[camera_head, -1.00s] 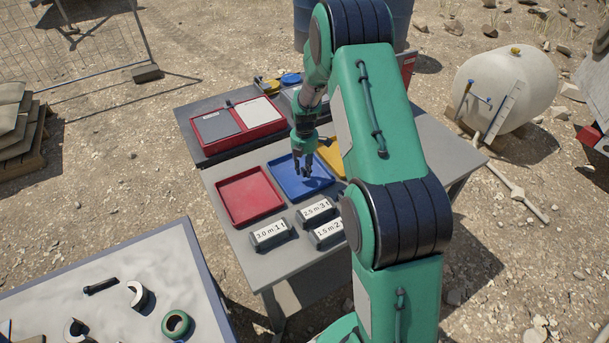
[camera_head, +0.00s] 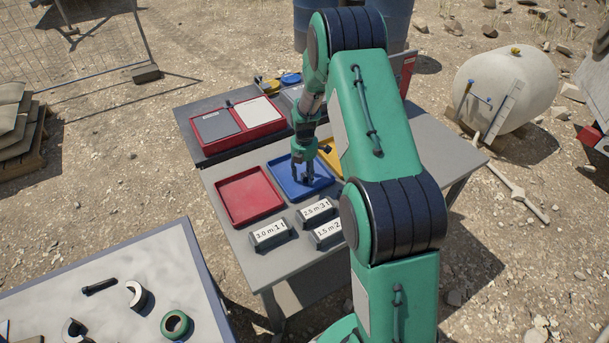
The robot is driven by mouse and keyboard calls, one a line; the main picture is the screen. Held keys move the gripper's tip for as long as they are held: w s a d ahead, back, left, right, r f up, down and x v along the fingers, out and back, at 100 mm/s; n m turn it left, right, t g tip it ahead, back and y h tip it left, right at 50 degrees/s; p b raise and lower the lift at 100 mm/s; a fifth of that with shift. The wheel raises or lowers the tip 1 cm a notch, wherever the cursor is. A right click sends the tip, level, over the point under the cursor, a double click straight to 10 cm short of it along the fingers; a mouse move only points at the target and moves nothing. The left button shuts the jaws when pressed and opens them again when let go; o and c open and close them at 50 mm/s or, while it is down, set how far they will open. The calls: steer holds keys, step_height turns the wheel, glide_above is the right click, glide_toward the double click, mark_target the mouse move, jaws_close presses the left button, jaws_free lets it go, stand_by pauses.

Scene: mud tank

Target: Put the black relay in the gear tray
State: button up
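My gripper (camera_head: 303,179) points down over the blue tray (camera_head: 285,191), with its dark fingertips low, at or just above the tray floor. The fingers are small and dark here, so I cannot tell whether they are open or hold anything. A red tray (camera_head: 249,196) lies to the left of the blue one. A yellow tray (camera_head: 331,156) is to the right, mostly hidden behind my arm. No tray is visibly marked as the gear tray. I cannot pick out a black relay for certain.
Dark blocks with white labels (camera_head: 270,233) stand at the table's front. A red case (camera_head: 238,128) with grey and white panels is at the back left. The nearer table (camera_head: 120,270) bears a black rod (camera_head: 100,286), white curved pieces and a green ring (camera_head: 176,323).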

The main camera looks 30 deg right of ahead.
mark_target(304, 174)
steer(key=shift+r, duration=0.15)
step_height(304, 174, up, 12)
steer(key=p, duration=0.2)
stand_by(0.6)
stand_by(0.4)
steer(key=shift+r, duration=0.1)
